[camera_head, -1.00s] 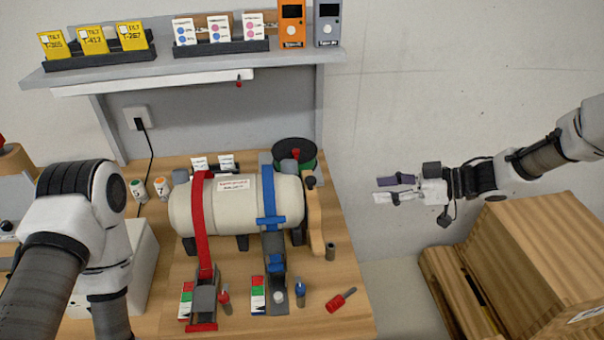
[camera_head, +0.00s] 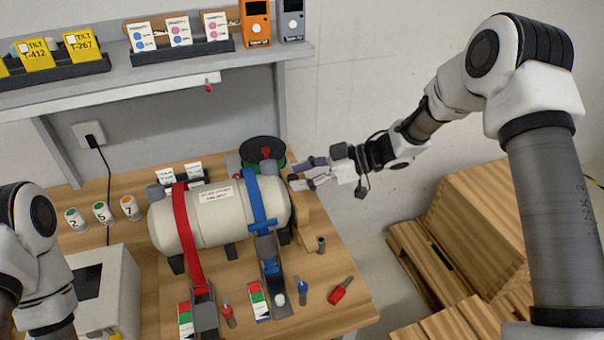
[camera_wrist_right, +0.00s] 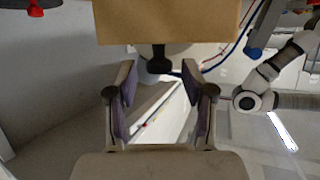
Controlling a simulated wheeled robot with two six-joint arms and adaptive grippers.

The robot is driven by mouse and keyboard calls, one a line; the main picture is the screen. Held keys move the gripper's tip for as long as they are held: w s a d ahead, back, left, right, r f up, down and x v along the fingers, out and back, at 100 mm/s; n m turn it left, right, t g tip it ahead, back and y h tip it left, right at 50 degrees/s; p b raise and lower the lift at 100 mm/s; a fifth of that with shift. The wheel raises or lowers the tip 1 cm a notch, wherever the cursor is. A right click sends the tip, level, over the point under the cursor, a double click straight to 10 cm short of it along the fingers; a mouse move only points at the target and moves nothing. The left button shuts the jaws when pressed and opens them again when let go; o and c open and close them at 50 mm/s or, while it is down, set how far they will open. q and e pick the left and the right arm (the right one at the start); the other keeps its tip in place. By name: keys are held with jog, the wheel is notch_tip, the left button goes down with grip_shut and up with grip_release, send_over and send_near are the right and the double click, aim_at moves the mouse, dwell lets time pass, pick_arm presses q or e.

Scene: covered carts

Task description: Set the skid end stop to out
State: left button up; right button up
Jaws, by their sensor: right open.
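A cream tank (camera_head: 215,215) lies on a skid on the wooden bench, held by a red strap (camera_head: 187,235) and a blue strap (camera_head: 258,205). At its right end stands a wooden end piece (camera_head: 303,214), which looks like the end stop. In the right wrist view this wooden board (camera_wrist_right: 170,20) fills the top, with a black knob (camera_wrist_right: 159,58) below its edge. My right gripper (camera_head: 304,173) is open at the tank's right end; its fingers (camera_wrist_right: 159,80) lie either side of the knob's line, with no contact visible. My left gripper is out of view.
A dark green-rimmed reel (camera_head: 262,150) stands behind the tank. A short grey post (camera_head: 321,244) and a red-handled tool (camera_head: 341,290) are on the bench at right. Wooden crates (camera_head: 480,220) stand on the floor to the right. The shelf (camera_head: 160,75) overhangs the back.

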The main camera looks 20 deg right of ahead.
jog(key=shift+d, duration=0.15)
jog(key=shift+c, duration=0.4)
grip_shut()
jog(key=d+p, duration=0.3)
jog(key=d, duration=0.2)
jog(key=shift+w+p, duration=0.1)
jog(key=shift+p, duration=0.25)
jog(key=shift+o, duration=0.4)
grip_release()
jog(key=shift+a, duration=0.1)
jog(key=shift+w, duration=0.1)
